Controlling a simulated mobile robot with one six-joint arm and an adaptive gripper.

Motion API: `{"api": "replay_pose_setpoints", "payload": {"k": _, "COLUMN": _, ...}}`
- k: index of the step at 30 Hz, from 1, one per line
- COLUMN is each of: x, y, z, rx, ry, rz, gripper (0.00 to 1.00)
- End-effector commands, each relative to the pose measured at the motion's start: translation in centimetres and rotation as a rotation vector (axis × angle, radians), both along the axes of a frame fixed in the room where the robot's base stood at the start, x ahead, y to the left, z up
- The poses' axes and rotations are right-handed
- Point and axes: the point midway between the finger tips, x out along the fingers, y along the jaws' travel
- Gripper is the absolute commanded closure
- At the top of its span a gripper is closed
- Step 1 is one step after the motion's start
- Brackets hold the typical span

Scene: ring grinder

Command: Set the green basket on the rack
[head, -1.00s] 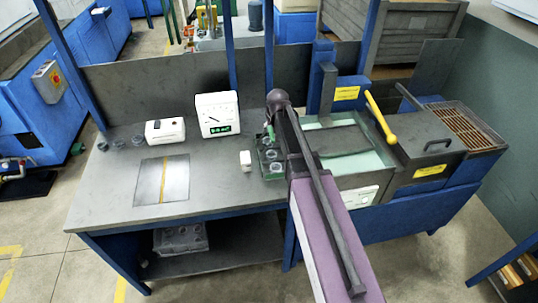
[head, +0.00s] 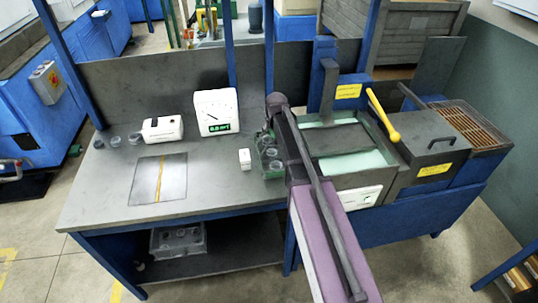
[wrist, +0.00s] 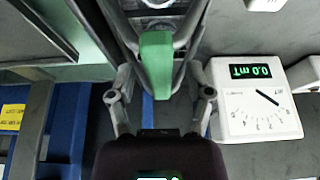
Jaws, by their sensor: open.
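The green basket (head: 272,165) stands on the right end of the grey bench, left of the tank. Several grey rings are in it, and my arm hides part of it. Its green handle (wrist: 156,64) shows in the wrist view. My gripper (wrist: 158,48) is open, with a finger on each side of the handle; whether either touches it I cannot tell. In the head view my gripper (head: 267,129) is at the basket, mostly hidden by my arm. The rack (head: 468,125), a brown grate, lies at the far right, beyond the lidded box.
A meter (head: 216,112) reading 0.0 mT and a small white block (head: 245,159) are left of the basket.

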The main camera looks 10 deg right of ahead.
Motion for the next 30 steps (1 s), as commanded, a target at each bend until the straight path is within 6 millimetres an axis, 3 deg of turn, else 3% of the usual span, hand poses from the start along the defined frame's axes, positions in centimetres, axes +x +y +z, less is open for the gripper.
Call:
{"api": "replay_pose_setpoints", "payload": {"k": 15, "x": 0.0, "y": 0.02, "z": 0.03, "rx": 0.0, "ry": 0.0, "rz": 0.0, "gripper": 0.34}}
{"api": "replay_pose_setpoints", "payload": {"k": 17, "x": -0.01, "y": 0.02, "z": 0.03, "rx": 0.0, "ry": 0.0, "rz": 0.0, "gripper": 0.46}}
{"api": "replay_pose_setpoints", "payload": {"k": 22, "x": 0.0, "y": 0.03, "z": 0.03, "rx": 0.0, "ry": 0.0, "rz": 0.0, "gripper": 0.97}}
{"api": "replay_pose_setpoints", "payload": {"k": 30, "x": 0.02, "y": 0.04, "z": 0.05, "rx": 0.0, "ry": -0.001, "rz": 0.0, "gripper": 1.0}}
